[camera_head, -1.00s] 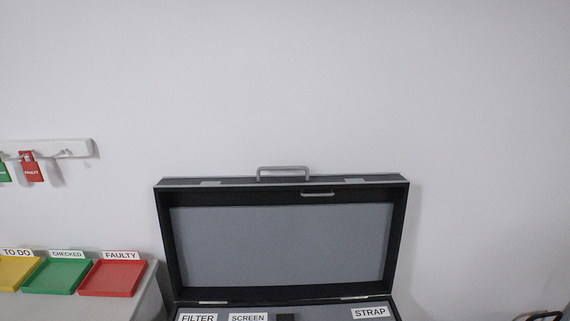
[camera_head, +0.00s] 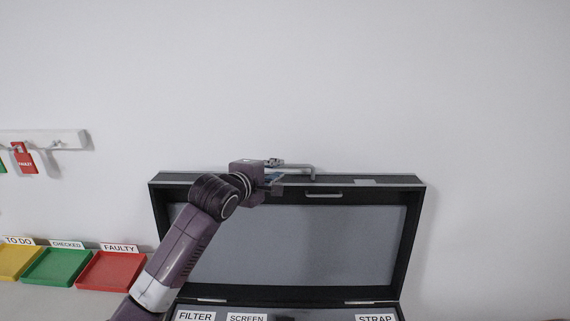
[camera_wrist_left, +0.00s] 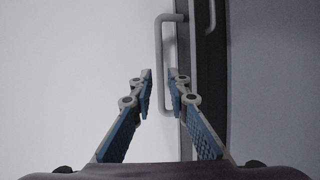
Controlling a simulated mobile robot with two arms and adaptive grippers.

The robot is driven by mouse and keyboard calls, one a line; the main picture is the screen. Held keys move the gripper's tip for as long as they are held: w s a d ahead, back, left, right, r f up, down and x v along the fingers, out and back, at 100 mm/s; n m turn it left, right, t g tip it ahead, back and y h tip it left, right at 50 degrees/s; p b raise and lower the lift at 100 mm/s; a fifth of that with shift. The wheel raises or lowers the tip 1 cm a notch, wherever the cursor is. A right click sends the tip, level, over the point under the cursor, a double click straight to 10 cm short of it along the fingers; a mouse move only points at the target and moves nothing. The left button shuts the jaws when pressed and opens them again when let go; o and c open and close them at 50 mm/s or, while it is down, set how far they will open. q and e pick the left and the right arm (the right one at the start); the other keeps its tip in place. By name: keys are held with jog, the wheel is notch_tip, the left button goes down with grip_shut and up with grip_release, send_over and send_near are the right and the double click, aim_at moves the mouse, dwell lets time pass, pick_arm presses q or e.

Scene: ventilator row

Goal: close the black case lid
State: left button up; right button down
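The black case lid (camera_head: 335,245) stands open and upright in the head view, its grey inner panel facing me. A grey handle (camera_head: 313,168) sits on its top edge; it also shows in the left wrist view (camera_wrist_left: 158,45). My left gripper (camera_head: 279,170) is at the left part of this handle. In the left wrist view, the fingers of my left gripper (camera_wrist_left: 161,75) are apart, with the handle's bar between them and gaps showing on both sides. Contact cannot be told. My right gripper is in no view.
The case base, with FILTER (camera_head: 195,316), SCREEN and STRAP labels, is mostly cut off below. Left are yellow, green (camera_head: 57,266) and red (camera_head: 111,270) trays. A wall rail (camera_head: 45,139) holds a red tag (camera_head: 24,158). A plain wall is behind.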

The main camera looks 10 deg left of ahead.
aim_at(284, 166)
pick_arm(q)
jog(key=shift+p+x, duration=0.7)
jog(key=shift+x, duration=2.1)
grip_shut()
